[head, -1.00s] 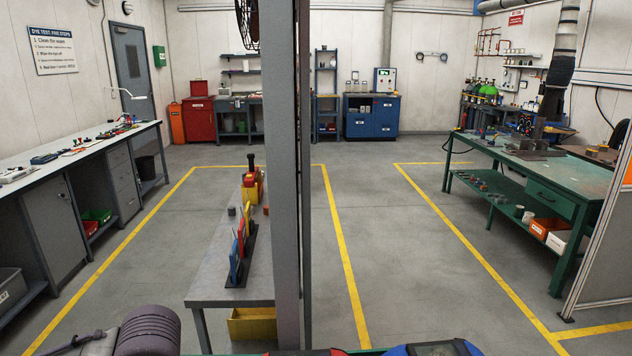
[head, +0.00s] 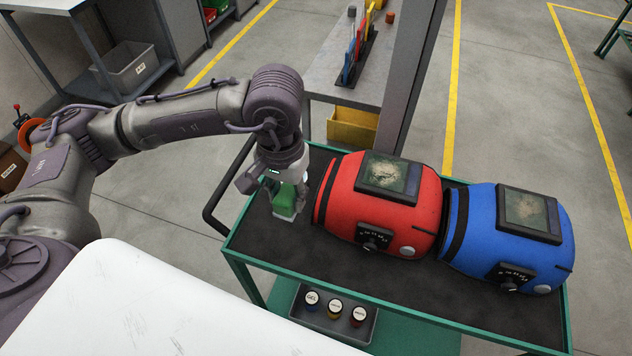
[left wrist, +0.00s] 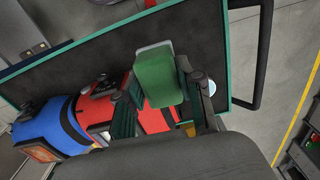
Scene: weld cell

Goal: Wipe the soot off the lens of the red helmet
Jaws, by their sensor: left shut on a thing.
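The red helmet (head: 340,200) lies on the cart's dark top, its lens (head: 393,177) facing up with a pale, blotchy smear over dark glass. It also shows in the left wrist view (left wrist: 97,110), partly behind the gripper. My left gripper (head: 287,185) is left of the red helmet, pointing down. It is shut on a green block (head: 284,202) with a pale underside; the block also shows between the fingers in the left wrist view (left wrist: 160,80). The block is low over the cart top; I cannot tell whether it touches. My right gripper is out of view.
A blue helmet (head: 480,230) with a smeared lens (head: 528,210) stands right of the red one. The green-edged cart (head: 420,322) has a lower tray (head: 318,325) with three labelled jars. A grey post (head: 408,85) and workbench (head: 325,75) stand behind. Bare cart top lies in front.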

